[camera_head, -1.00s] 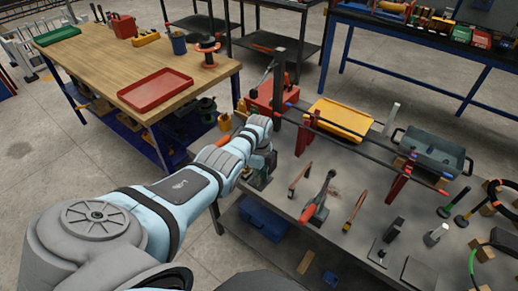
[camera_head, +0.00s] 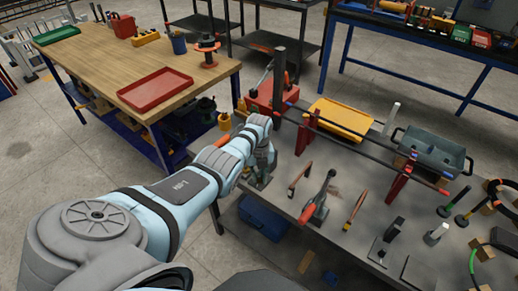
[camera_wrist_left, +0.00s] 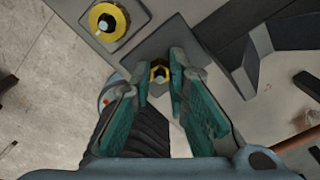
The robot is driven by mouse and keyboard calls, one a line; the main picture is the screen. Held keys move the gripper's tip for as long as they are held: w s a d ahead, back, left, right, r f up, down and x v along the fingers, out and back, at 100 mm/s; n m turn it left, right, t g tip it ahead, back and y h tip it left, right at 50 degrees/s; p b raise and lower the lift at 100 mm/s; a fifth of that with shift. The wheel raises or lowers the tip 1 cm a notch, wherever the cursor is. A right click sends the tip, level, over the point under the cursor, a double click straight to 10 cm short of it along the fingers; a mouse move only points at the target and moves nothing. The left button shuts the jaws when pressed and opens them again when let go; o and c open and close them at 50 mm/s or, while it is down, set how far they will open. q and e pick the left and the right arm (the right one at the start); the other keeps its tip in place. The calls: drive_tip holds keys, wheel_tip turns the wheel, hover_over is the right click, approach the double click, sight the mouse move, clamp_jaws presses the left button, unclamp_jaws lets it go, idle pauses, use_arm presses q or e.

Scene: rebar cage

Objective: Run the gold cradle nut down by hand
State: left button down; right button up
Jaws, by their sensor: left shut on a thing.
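My left gripper (camera_head: 262,172) points down at the near left end of the grey workbench (camera_head: 345,185). In the left wrist view its two teal fingers (camera_wrist_left: 159,75) close in from both sides around a gold nut (camera_wrist_left: 159,68) with a dark centre. The gripper is shut on this nut, though the finger contact is partly hidden. A second gold nut (camera_wrist_left: 105,22) sits on a pale square plate (camera_wrist_left: 84,33) at the upper left of that view, apart from the fingers. My right gripper is not in view.
A red-handled tool (camera_head: 318,200) and several small tools lie right of the gripper. Red stands (camera_head: 397,184) carry long dark bars across the bench. A yellow tray (camera_head: 341,117) and a grey bin (camera_head: 432,150) stand behind. The wooden table (camera_head: 110,60) is at left.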

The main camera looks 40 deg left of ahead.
sight(259, 178)
use_arm(q)
drive_tip(key=shift+m, duration=0.5)
drive_tip(key=c, duration=1.8)
unclamp_jaws()
drive_tip(key=shift+c, duration=0.2)
wheel_tip(259, 178, up, 12)
